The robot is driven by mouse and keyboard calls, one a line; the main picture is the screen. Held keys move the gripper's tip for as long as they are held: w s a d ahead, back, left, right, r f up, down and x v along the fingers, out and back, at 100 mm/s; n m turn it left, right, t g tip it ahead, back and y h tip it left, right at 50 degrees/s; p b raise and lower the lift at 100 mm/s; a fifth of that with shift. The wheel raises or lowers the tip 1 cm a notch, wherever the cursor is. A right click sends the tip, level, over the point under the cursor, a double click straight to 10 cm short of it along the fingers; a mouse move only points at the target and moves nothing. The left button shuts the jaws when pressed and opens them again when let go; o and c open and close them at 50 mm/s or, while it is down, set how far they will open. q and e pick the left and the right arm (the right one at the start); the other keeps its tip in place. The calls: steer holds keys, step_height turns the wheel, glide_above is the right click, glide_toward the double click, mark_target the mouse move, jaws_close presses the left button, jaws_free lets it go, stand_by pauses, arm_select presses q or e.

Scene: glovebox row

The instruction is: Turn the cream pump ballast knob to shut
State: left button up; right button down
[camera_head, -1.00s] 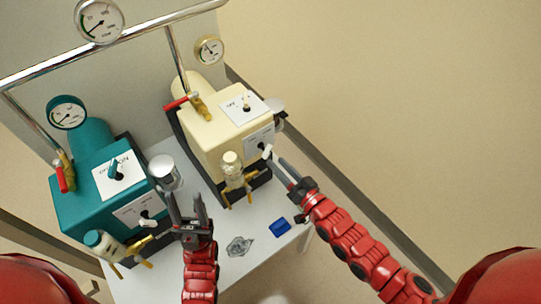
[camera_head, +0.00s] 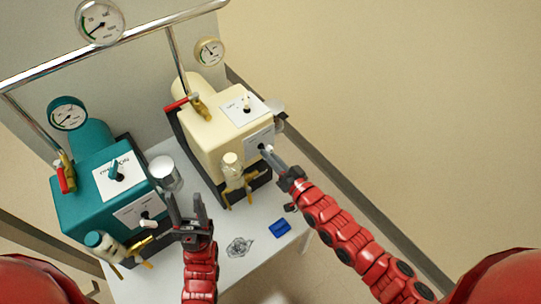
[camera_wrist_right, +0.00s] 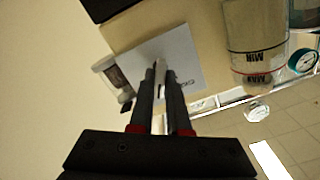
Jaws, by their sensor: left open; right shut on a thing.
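The cream pump (camera_head: 212,135) stands on the right of the bench in the head view. Its ballast knob (camera_head: 267,148) is a small pale lever on the white plate of the front face. My right gripper (camera_head: 271,153) is shut on the knob, its fingertips close to the plate (camera_wrist_right: 185,55). The wrist view shows the knob (camera_wrist_right: 160,68) as a thin edge between my fingers; its exact angle is hard to read. My left gripper (camera_head: 187,208) is open and empty, in front of the teal pump (camera_head: 85,200).
A clear sight glass with brass fittings (camera_head: 231,168) sits left of the knob. Open floor is to the right.

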stand_by(0.3)
steer(key=shift+n+b, duration=1.95)
steer(key=shift+n, duration=0.95)
steer(key=c, duration=0.9)
jaws_free()
